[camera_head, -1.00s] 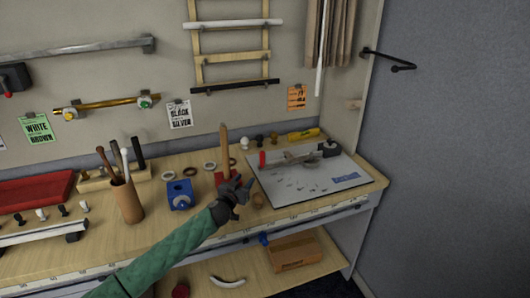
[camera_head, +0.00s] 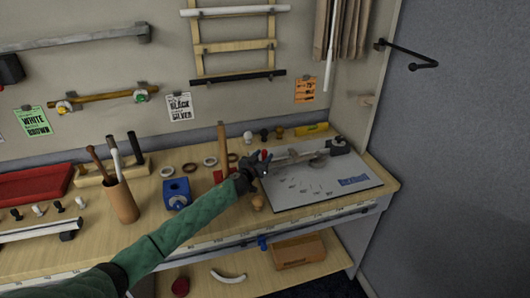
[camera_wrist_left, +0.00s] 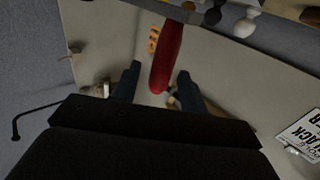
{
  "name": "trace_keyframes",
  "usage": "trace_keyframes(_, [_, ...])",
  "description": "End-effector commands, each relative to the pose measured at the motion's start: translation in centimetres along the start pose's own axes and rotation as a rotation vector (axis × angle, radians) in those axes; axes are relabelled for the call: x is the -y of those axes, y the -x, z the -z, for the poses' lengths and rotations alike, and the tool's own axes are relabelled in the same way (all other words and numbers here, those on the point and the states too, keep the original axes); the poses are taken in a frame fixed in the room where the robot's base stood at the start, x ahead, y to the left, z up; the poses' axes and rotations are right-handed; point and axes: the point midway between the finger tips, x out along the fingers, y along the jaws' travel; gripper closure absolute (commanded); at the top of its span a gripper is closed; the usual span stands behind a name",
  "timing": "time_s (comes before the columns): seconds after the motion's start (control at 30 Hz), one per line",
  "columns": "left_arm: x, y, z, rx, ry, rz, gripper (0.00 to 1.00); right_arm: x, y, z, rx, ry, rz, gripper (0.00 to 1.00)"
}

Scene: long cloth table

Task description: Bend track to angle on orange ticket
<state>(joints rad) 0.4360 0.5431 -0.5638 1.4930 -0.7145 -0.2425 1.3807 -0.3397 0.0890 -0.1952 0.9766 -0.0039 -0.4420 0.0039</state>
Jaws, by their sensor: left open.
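The orange ticket (camera_head: 305,90) hangs on the back wall at the right; its print is too small to read surely. Below it, a grey-white board (camera_head: 335,185) on the bench carries a bending tool (camera_head: 312,155) with grey metal bars. I cannot tell the track from the tool's bars. My left gripper (camera_head: 260,162) is open at the tool's left end, by its red handle (camera_head: 264,154). In the left wrist view the red handle (camera_wrist_left: 166,58) stands between the open fingers (camera_wrist_left: 157,84), with no clear grip. The orange ticket also shows there (camera_wrist_left: 153,39).
A blue block (camera_head: 176,194), rings and a brown cup of sticks (camera_head: 121,202) stand left of my arm. A wooden box (camera_head: 298,251) is on the lower shelf. The board's front right is clear.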

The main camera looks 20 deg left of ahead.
Motion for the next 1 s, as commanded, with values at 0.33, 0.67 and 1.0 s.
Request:
trace_keyframes(0.33, [0.0,-1.9,-0.1,0.001,0.001,0.0,0.57,-0.1,-0.1,-1.4,0.01,0.0,0.0,0.64])
trace_keyframes(0.67, [0.0,-1.9,-0.1,0.001,0.0,0.0,0.84,-0.2,-0.1,-1.2,0.008,-0.001,-0.002,0.64])
trace_keyframes(1.0, [-0.1,-1.9,-0.1,-0.001,0.0,0.004,1.0,-0.3,-0.1,-1.3,0.009,0.0,-0.003,0.64])
